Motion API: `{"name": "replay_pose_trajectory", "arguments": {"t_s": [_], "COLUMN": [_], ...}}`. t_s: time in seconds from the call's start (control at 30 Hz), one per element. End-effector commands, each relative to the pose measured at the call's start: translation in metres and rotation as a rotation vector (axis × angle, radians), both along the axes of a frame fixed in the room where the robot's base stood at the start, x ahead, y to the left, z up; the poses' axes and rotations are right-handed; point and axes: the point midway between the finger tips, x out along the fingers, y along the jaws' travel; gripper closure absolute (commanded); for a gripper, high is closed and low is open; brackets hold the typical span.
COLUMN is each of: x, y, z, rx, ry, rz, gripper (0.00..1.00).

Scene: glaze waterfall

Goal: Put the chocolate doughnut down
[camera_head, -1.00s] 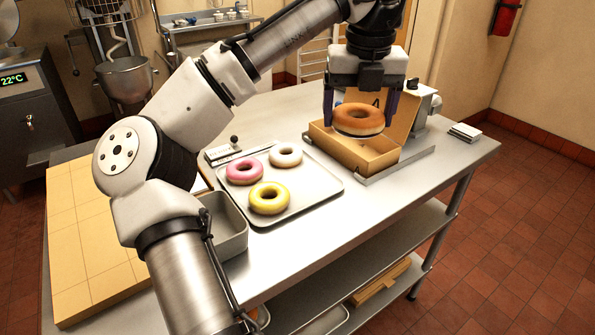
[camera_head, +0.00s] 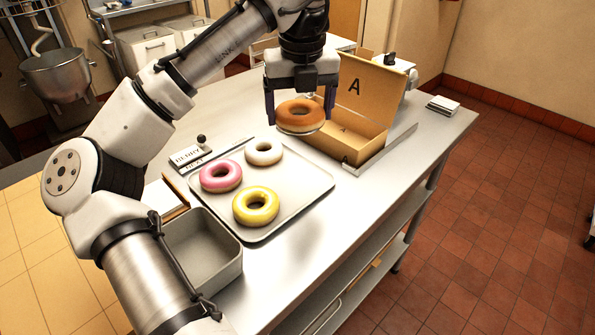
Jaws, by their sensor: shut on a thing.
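My gripper (camera_head: 299,112) is shut on the chocolate doughnut (camera_head: 300,123), a ring with a brown top and paler underside, one finger on each side. It holds the doughnut level in the air, between the tray's far right corner and the left side of the open cardboard box (camera_head: 370,141). The doughnut covers part of the box's left edge. The box lid stands up and bears the letter A. The part of the box floor that I can see is bare.
A metal tray (camera_head: 292,205) holds a pink doughnut (camera_head: 221,176), a white doughnut (camera_head: 264,151) and a yellow doughnut (camera_head: 256,206). A grey bin (camera_head: 205,252) stands at its near left. The steel table (camera_head: 350,200) is clear at the right front.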

Motion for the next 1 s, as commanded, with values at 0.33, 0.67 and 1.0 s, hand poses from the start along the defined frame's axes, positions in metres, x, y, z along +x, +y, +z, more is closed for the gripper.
{"name": "replay_pose_trajectory", "arguments": {"t_s": [0.33, 0.67, 1.0], "x": [-0.001, -0.001, 0.0], "y": [0.001, 0.001, 0.0], "z": [-0.084, -0.121, -0.142], "rx": [0.001, 0.002, 0.0], "ry": [0.001, 0.001, -0.001], "rz": [0.002, 0.002, 0.002], "gripper": [0.45, 0.45, 0.45]}}
